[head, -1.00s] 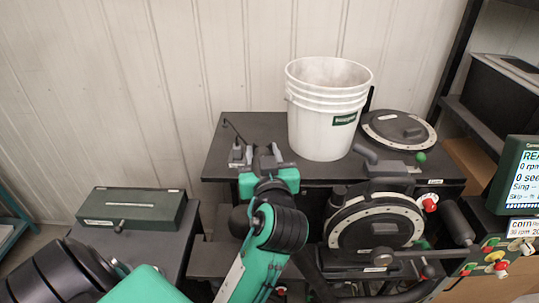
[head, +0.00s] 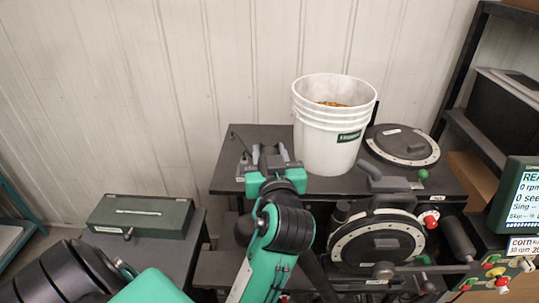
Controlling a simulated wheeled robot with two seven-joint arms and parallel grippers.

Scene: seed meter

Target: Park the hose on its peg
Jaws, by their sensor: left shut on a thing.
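My left gripper (head: 272,162) is over the left part of the dark table, left of the white bucket. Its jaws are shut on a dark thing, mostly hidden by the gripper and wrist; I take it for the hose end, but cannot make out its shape. A black hose (head: 318,274) shows below, to the right of my left forearm, and passes out of sight behind it. I cannot pick out the peg with certainty. A small grey fixture with a thin dark rod (head: 240,141) stands just left of the gripper. My right gripper is not in view.
The white bucket (head: 330,155) with yellow contents stands close right of the gripper. A round lid-like disc (head: 402,158) lies behind the round seed meter (head: 376,247). A green box (head: 139,213) sits on the left stand. A display (head: 519,200) is at far right.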

